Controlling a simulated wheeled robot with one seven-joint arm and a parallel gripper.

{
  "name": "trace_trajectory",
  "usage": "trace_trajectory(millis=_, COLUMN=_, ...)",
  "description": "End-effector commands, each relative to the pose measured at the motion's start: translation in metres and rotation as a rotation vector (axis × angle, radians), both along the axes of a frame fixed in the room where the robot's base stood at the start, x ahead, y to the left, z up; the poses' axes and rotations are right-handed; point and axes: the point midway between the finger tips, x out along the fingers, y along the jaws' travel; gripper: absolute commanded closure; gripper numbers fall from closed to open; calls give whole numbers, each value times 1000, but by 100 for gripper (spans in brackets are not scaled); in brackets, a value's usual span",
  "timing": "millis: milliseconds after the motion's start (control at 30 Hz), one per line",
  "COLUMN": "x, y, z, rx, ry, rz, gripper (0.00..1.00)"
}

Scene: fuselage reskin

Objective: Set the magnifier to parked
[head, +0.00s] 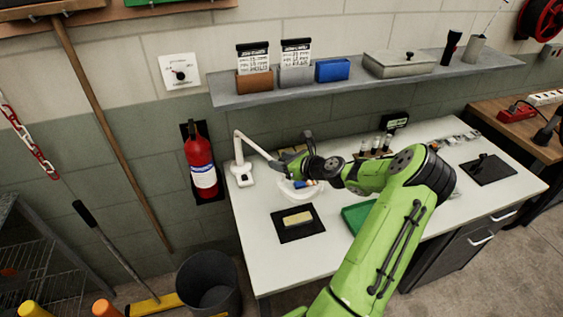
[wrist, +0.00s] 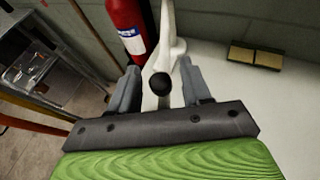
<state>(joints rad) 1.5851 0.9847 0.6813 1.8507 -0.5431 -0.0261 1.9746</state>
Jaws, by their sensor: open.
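The magnifier's white jointed arm (head: 240,150) rises from a base at the left end of the white workbench and bends down to the right. A pale round part, perhaps its lens head, shows partly below my gripper in the head view. My gripper (head: 287,172) is at the arm's lower right end. In the wrist view my gripper (wrist: 159,68) is open, with a black round knob (wrist: 161,84) between its two fingers. The white magnifier arm (wrist: 168,40) stands beyond the knob. I cannot tell whether the fingers touch the knob.
A red fire extinguisher (head: 202,165) hangs on the wall left of the bench. A black mat (head: 285,232) with a tan block lies in front, and a green tray (head: 355,215) is partly behind my arm. A shelf (head: 350,82) with bins runs above.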

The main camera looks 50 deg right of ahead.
Motion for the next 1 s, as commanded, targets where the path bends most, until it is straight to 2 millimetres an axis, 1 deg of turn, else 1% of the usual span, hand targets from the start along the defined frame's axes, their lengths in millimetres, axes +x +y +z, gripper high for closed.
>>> trace_trajectory(millis=67, x=4, y=0, z=-1, rx=0, ry=-1, rz=0, gripper=52)
trace_trajectory(millis=267, x=4, y=0, z=-1, rx=0, ry=0, rz=-1, gripper=52)
trace_trajectory(millis=300, x=4, y=0, z=-1, rx=0, ry=0, rz=-1, gripper=55)
trace_trajectory(millis=367, x=4, y=0, z=-1, rx=0, ry=0, rz=0, gripper=64)
trace_trajectory(millis=600, x=3, y=0, z=-1, rx=0, ry=0, rz=0, gripper=100)
trace_trajectory(millis=867, x=4, y=-1, z=-1, rx=0, ry=0, rz=0, gripper=100)
trace_trajectory(millis=1000, x=7, y=-4, z=0, rx=1, ry=-1, rz=7, gripper=100)
